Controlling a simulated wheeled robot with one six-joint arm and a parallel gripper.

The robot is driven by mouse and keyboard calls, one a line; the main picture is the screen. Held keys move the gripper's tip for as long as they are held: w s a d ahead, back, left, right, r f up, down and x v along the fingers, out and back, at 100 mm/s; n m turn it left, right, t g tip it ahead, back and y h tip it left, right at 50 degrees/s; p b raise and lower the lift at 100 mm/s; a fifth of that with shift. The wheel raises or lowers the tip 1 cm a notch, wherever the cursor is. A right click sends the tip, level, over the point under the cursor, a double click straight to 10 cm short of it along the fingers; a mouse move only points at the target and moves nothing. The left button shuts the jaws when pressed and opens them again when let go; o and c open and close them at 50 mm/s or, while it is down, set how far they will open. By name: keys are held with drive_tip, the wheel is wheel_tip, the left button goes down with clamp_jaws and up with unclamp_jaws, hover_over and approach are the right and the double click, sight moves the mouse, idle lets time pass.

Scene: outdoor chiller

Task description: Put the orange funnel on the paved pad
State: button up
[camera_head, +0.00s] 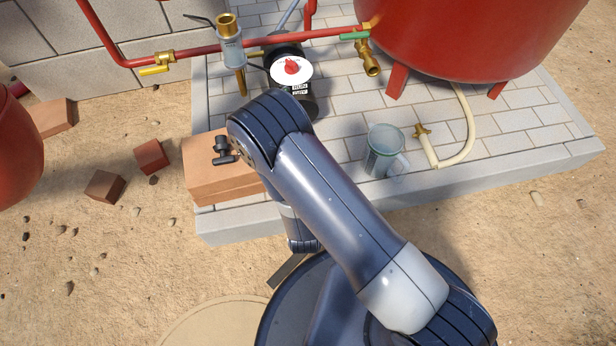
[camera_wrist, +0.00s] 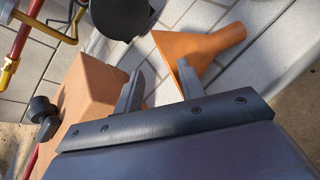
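The orange funnel (camera_wrist: 205,45) shows in the wrist view just beyond my fingertips, with its wide end to the left and its spout to the upper right. It is over the tiles of the paved pad (camera_wrist: 268,35), near the edge; I cannot tell whether it touches them. My gripper (camera_wrist: 160,80) is open, with a gap between its fingers, and the right finger overlaps the funnel's wide end in the picture. In the head view, the paved pad (camera_head: 340,100) is light stone, and my arm hides the funnel and the fingers.
Terracotta blocks (camera_head: 215,180) with a black valve (camera_head: 224,150) sit at the pad's left corner, close to my gripper. A clear jug (camera_head: 383,150) and a hose (camera_head: 470,115) stand right. A black pump (camera_head: 290,75), red pipes (camera_head: 210,48) and a red tank (camera_head: 460,35) are behind.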

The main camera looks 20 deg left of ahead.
drive_tip(key=p+v, duration=0.3)
drive_tip(key=v, duration=0.6)
drive_tip(key=shift+s+r, duration=0.15)
drive_tip(key=shift+s, duration=0.05)
drive_tip(key=b+x, duration=0.2)
drive_tip(key=x, duration=0.4)
drive_tip(key=shift+w+f, duration=0.25)
drive_tip(key=shift+w+a+f+b, duration=0.15)
drive_tip(key=shift+w+b, duration=0.25)
drive_tip(key=shift+w, duration=0.2)
